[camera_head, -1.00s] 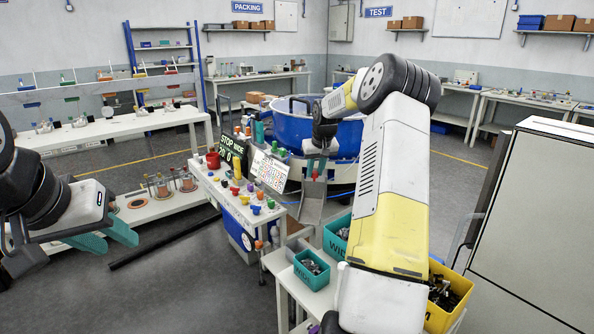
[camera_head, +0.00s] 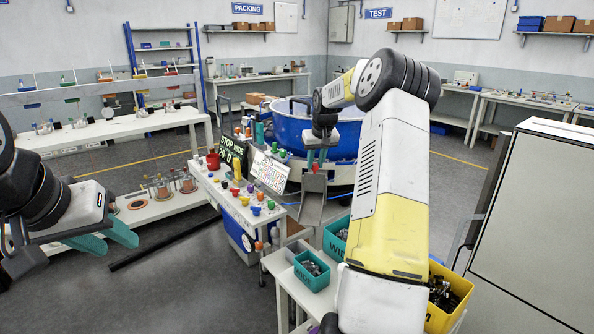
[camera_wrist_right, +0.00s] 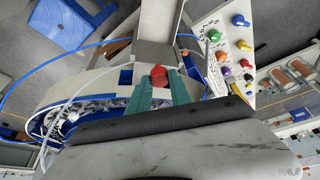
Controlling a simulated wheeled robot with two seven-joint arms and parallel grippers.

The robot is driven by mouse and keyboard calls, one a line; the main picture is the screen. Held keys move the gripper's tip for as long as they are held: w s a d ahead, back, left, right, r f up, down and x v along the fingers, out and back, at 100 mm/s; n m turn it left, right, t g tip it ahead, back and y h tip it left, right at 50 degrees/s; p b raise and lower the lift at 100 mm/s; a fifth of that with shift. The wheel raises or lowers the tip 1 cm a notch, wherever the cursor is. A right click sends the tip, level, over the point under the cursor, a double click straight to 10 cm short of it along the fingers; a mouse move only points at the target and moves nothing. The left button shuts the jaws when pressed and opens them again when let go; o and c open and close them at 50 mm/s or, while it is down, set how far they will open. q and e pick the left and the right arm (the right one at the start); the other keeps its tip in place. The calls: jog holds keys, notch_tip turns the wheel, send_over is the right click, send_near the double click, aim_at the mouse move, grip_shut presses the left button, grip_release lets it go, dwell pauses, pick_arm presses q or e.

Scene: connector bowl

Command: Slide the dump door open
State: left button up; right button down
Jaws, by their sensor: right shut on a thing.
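A large blue bowl (camera_head: 291,134) stands at the centre, with a grey metal chute (camera_head: 312,204) at its front. A small red handle (camera_head: 315,167) is at the top of the chute and also shows in the right wrist view (camera_wrist_right: 160,76). My right gripper (camera_wrist_right: 163,87) is shut on this red handle, its teal fingers on either side of it. I cannot make out the door panel or how far open it is. My left gripper (camera_head: 108,240) hangs empty at the left, its teal fingers apart.
A control panel (camera_head: 238,196) with several coloured knobs and a screen stands left of the chute. Teal bins (camera_head: 312,270) and a yellow bin (camera_head: 446,306) with dark parts sit below and right. A grey cabinet (camera_head: 530,220) stands at the right.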

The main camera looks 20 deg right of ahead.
jog(key=shift+r, duration=0.7)
jog(key=c, duration=1.5)
grip_release()
jog(key=v, duration=0.7)
jog(key=shift+s+r, duration=0.2)
jog(key=shift+r, duration=0.1)
jog(key=shift+a, duration=0.15)
